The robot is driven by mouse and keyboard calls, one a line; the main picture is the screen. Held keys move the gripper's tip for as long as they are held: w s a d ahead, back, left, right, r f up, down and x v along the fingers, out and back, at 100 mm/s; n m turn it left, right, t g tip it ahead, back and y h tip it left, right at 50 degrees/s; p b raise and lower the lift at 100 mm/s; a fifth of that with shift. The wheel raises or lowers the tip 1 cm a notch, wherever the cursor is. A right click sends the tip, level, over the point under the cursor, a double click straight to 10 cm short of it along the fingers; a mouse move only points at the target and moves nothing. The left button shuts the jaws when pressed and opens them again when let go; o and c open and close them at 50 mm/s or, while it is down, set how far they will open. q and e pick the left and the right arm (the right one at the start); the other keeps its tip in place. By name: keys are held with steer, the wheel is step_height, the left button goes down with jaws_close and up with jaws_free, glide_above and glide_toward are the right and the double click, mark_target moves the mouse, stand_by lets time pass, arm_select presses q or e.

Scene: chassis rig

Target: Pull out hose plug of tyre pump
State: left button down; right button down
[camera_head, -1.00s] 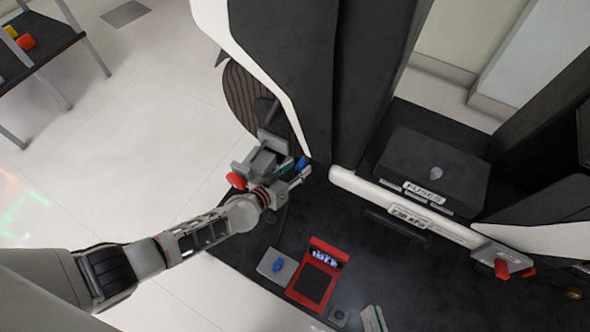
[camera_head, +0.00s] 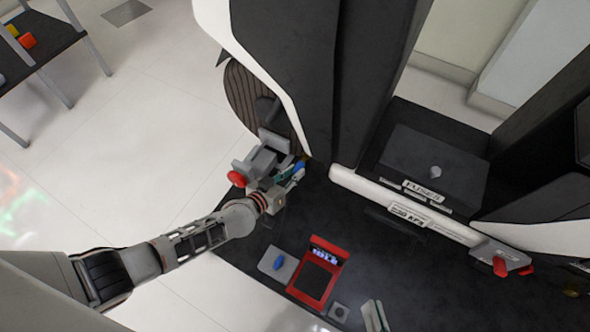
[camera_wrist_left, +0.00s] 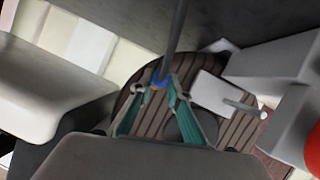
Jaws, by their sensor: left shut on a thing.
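My left gripper (camera_head: 297,171) is beside the dark wheel (camera_head: 240,98), at the near corner of the car frame. In the left wrist view its teal-padded fingertips (camera_wrist_left: 160,84) are closed around a small blue plug (camera_wrist_left: 160,79), with a dark rod-like hose (camera_wrist_left: 175,38) running upward from it. The blue part is small and partly hidden by the fingers in the head view. A grey boxy unit (camera_head: 262,160) with a red knob (camera_head: 236,179) stands right beside the gripper; I cannot tell for sure whether it is the tyre pump. My right gripper is not in view.
A red device with a display (camera_head: 318,275) and a grey block with a blue part (camera_head: 278,263) lie on the dark platform. A fuse box (camera_head: 430,170) and a grey piece with red handles (camera_head: 502,258) are at the right. Pale floor is open at the left.

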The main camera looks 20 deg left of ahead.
arm_select(q)
steer(key=shift+s+a+f, duration=0.1)
steer(key=shift+s+a, duration=0.05)
steer(key=shift+s, duration=0.55)
steer(key=shift+s+a+f, duration=0.1)
steer(key=shift+s, duration=0.55)
arm_select(e)
steer(key=shift+w+r, duration=0.25)
steer(key=shift+r, duration=0.25)
arm_select(q)
steer(key=shift+s+a+f+p, duration=0.1)
steer(key=shift+s+a+p, duration=0.1)
steer(key=shift+s, duration=0.65)
steer(key=shift+s+a+f+p, duration=0.15)
steer(key=shift+s+p, duration=0.1)
steer(key=shift+s, duration=0.55)
steer(key=shift+s+a+f+p, duration=0.1)
steer(key=shift+s+a+p, duration=0.1)
steer(key=shift+s, duration=0.65)
arm_select(e)
steer(key=shift+w+r, duration=0.25)
steer(key=shift+r, duration=0.4)
